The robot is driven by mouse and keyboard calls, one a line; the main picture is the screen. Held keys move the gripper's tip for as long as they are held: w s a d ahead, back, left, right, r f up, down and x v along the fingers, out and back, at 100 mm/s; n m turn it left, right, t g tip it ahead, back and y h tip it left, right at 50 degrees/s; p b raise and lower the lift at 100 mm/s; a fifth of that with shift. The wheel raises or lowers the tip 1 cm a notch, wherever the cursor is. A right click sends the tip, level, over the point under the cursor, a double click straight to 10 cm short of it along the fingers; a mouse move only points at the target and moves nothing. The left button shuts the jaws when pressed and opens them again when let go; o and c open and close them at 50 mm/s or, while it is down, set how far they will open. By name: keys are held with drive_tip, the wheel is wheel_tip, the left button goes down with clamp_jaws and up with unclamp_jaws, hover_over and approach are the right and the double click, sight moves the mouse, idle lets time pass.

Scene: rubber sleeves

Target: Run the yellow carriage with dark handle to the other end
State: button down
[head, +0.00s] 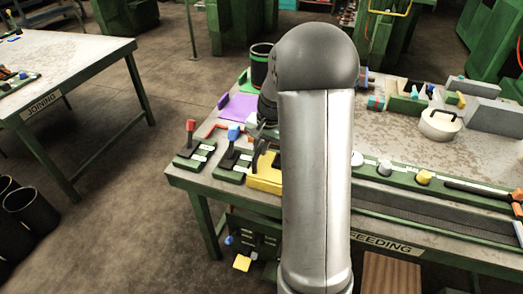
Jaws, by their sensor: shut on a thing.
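The yellow carriage (264,183) sits at the left part of the front edge of the feeding table, partly hidden behind my arm. Its dark handle (259,157) stands up from it. My gripper (264,141) is dark and reaches down at the handle from behind my arm, shut on it. The fingertips are small and partly hidden, so the exact hold is hard to see. A dark grooved strip (420,209) runs along the front edge to the right of my arm.
Left of the carriage are levers with a red knob (190,126) and a blue knob (233,131). A green panel with several knobs (385,168) lies behind the strip. A white round lidded pot (440,125) and grey blocks (495,115) stand farther back.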

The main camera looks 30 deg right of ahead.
sight(269, 165)
drive_tip(key=shift+w+a+r, duration=0.15)
drive_tip(key=shift+w, duration=0.1)
drive_tip(key=c, duration=1.4)
unclamp_jaws()
drive_tip(key=shift+w, duration=0.1)
drive_tip(key=shift+o, duration=0.2)
wheel_tip(269, 165, up, 17)
drive_tip(key=s+d+b, duration=0.1)
drive_tip(key=s+d, duration=0.1)
drive_tip(key=s, duration=0.1)
drive_tip(key=shift+d, duration=0.15)
